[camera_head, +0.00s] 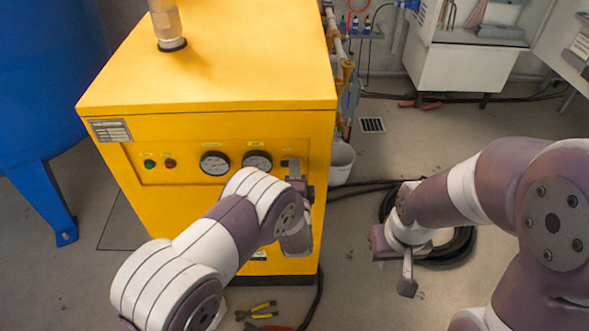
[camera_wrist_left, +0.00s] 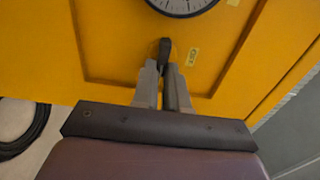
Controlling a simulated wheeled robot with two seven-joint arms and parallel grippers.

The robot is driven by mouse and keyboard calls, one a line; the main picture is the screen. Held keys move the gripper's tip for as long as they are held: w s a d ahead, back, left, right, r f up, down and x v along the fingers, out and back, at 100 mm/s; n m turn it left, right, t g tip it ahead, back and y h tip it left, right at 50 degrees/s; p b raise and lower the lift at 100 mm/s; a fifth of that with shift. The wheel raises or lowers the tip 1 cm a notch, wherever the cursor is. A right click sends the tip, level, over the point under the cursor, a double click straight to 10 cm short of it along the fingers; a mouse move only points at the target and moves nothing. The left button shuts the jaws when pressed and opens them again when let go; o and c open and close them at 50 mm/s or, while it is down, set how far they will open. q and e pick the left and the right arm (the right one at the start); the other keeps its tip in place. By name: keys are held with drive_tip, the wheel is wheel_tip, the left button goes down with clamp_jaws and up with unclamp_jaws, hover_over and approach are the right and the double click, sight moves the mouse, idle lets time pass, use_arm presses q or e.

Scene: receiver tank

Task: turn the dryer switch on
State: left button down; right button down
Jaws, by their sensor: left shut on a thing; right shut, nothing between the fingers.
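The dryer is a yellow box (camera_head: 210,60) in the head view. Its front panel carries a green and a red button, two round gauges and, at the right, the dryer switch. The dark switch knob (camera_wrist_left: 165,48) shows in the left wrist view, below a gauge and beside a small yellow label. My left gripper (camera_wrist_left: 166,72) is shut on the switch knob, with its fingertips on either side of it. In the head view my left gripper (camera_head: 292,172) is at the panel's right end and hides most of the switch. My right gripper (camera_head: 407,284) is shut and empty, right of the dryer above the floor.
A blue tank (camera_head: 45,70) stands at the left. A white bucket (camera_head: 340,162) and pipes are at the dryer's right side. A coiled black hose (camera_head: 455,247) lies under my right arm. Yellow-handled pliers (camera_head: 258,312) lie on the floor in front.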

idle(0.4)
use_arm(q)
drive_tip(key=c, duration=1.2)
unclamp_jaws()
drive_tip(key=shift+o, duration=0.2)
drive_tip(key=s, duration=1.2)
drive_tip(key=shift+s, duration=0.35)
